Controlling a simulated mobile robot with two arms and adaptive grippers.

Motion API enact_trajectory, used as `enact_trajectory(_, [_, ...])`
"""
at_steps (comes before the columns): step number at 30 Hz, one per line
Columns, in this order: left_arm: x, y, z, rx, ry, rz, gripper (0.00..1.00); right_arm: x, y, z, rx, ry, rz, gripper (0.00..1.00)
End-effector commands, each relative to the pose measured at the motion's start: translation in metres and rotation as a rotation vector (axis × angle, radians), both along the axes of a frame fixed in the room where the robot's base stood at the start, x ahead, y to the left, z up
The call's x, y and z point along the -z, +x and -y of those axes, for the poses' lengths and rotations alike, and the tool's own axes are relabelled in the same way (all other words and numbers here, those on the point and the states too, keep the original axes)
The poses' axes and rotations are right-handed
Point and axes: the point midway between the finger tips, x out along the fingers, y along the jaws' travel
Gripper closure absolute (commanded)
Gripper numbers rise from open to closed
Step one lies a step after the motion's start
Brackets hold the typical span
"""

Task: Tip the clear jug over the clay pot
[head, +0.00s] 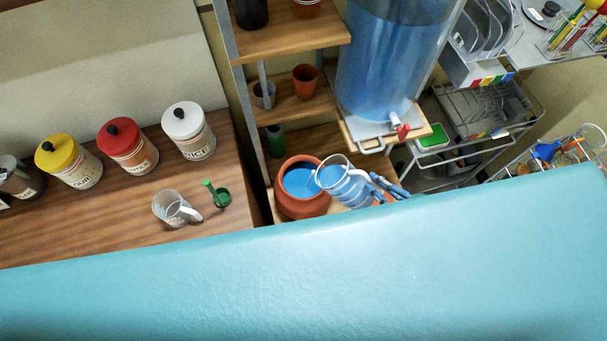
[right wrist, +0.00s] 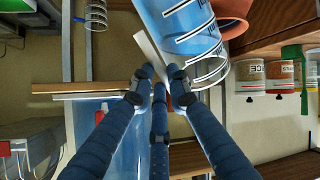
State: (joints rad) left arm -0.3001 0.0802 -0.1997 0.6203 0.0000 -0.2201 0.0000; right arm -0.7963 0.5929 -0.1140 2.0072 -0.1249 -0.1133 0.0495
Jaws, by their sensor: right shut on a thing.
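The clay pot (head: 290,208) is orange-brown, stands on the shelf unit's low board and holds blue liquid. The clear jug (head: 344,184) is tilted, with its rim at the pot's right edge and blue in its body. Whether liquid is flowing cannot be made out. My right gripper (head: 383,188) is shut on the jug from its right side. In the right wrist view its blue fingers (right wrist: 161,80) close on the jug's pale handle, with the striped jug (right wrist: 190,25) beyond and part of the pot (right wrist: 235,12) at the top. My left gripper is not in view.
A large blue water tank (head: 385,60) with a red tap (head: 403,131) stands above and right of the jug. A wooden counter (head: 90,225) at left carries canisters, a clear measuring cup (head: 175,208) and a green scoop (head: 218,195). Metal racks stand at right.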

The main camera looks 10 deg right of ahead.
Motion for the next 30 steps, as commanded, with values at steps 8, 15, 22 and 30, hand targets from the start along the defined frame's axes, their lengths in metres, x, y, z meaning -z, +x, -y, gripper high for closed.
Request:
enact_trajectory(8, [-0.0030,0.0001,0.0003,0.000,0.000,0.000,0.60,-0.0053,0.0035,-0.0028,-0.002,-0.008,0.002,1.00])
enact_trajectory(15, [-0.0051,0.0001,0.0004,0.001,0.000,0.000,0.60,-0.0062,0.0046,-0.0040,-0.002,-0.022,-0.006,1.00])
enact_trajectory(22, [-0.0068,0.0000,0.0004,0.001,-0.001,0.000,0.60,-0.0069,0.0052,-0.0056,-0.003,-0.033,-0.014,1.00])
enact_trajectory(30, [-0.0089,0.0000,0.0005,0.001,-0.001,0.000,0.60,-0.0080,0.0058,-0.0070,-0.003,-0.045,-0.020,1.00])
